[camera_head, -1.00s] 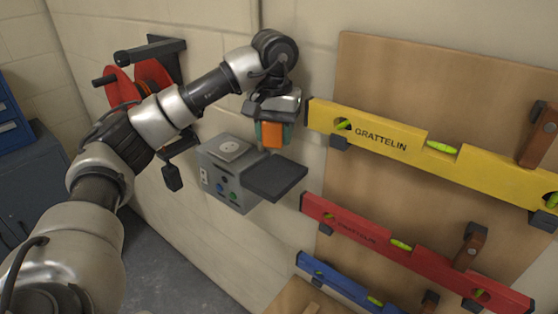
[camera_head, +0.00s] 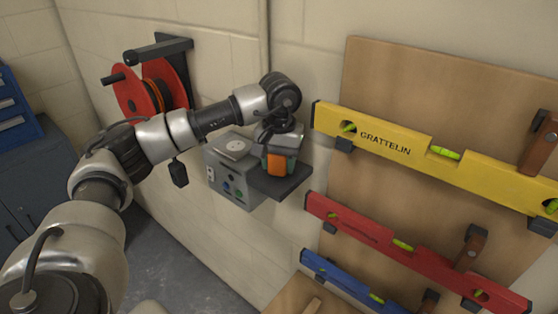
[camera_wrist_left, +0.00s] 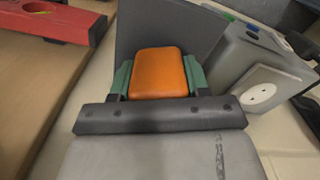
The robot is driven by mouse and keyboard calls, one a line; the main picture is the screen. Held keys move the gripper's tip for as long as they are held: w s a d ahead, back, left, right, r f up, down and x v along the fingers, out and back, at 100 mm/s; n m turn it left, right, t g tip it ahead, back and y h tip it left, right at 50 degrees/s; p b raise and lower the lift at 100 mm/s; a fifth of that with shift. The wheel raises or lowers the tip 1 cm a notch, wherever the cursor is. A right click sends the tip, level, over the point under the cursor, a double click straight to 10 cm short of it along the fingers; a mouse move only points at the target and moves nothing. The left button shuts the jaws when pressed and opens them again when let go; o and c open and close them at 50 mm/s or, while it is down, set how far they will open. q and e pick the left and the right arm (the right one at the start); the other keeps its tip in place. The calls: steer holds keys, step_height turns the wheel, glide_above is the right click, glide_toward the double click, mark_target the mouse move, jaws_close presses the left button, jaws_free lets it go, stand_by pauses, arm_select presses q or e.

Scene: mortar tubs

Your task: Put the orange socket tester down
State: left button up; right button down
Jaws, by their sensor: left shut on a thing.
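The orange socket tester (camera_head: 277,165) is held in my left gripper (camera_head: 278,160), which is shut on it. In the left wrist view the orange body of the tester (camera_wrist_left: 158,72) sits between the two green fingers of my left gripper (camera_wrist_left: 158,78). The dark grey shelf (camera_head: 288,185) is right under the tester, fixed beside a grey socket box (camera_head: 232,182). The shelf (camera_wrist_left: 205,32) also shows behind the tester in the left wrist view. I cannot tell whether the tester touches the shelf. My right gripper is not in view.
The socket box (camera_wrist_left: 240,60) stands close beside the gripper. A yellow level (camera_head: 400,140), a red level (camera_head: 385,238) and a blue level (camera_head: 335,277) hang on a wooden board at the right. A red cable reel (camera_head: 135,92) hangs on the wall behind my left arm.

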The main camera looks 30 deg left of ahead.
arm_select(q)
steer(key=shift+f, duration=0.35)
steer(key=o, duration=1.1)
steer(key=shift+o, duration=1)
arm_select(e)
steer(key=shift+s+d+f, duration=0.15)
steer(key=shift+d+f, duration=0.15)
